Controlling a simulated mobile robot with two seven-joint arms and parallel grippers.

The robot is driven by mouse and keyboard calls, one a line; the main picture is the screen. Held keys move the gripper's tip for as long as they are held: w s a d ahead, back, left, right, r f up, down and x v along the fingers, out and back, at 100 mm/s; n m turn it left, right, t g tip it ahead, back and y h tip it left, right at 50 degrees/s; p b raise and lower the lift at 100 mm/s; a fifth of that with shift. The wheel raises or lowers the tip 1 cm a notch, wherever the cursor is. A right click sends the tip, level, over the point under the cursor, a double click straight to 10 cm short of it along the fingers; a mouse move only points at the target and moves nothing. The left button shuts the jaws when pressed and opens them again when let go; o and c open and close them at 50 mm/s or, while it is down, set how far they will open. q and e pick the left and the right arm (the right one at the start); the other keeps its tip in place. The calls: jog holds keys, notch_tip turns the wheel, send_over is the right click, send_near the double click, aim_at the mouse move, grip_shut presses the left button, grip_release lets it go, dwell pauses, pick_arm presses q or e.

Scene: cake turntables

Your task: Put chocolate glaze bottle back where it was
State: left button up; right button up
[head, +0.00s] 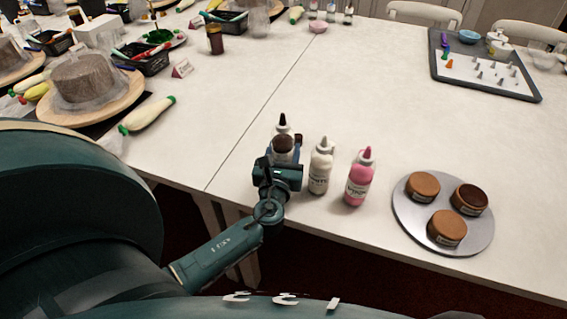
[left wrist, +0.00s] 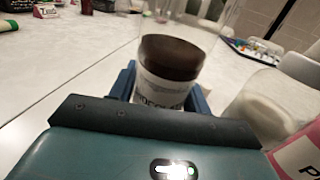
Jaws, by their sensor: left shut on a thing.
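The chocolate glaze bottle (head: 283,145) is clear, with a dark nozzle and dark brown glaze inside. It stands upright at the left end of a row of bottles near the table's front edge. My left gripper (head: 280,168) is shut on it from the front. In the left wrist view the bottle (left wrist: 172,60) is between the fingers, its label partly hidden by the gripper. Whether its base touches the table is hidden. A white glaze bottle (head: 320,168) stands just right of it, then a pink one (head: 358,180). My right gripper is not in view.
A round grey tray (head: 405,215) with three brown-topped jars is at the right. A tray of piping tips (head: 530,94) lies at the far right. Cake turntables (head: 130,100) and a green-ended piping bag (head: 148,115) are at the left. The table's middle is clear.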

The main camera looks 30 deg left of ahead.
aim_at(284, 160)
pick_arm(q)
jog(key=shift+f+b, duration=0.3)
jog(key=shift+f, duration=1.05)
jog(key=shift+o, duration=1.3)
jog(key=shift+f, duration=0.25)
jog(key=o, duration=0.5)
jog(key=shift+r, duration=0.1)
jog(key=shift+c, duration=0.2)
jog(key=shift+s+r, duration=0.1)
jog(key=shift+r, duration=0.05)
jog(key=v, duration=1.2)
jog(key=shift+b, duration=0.3)
jog(key=shift+d, duration=0.1)
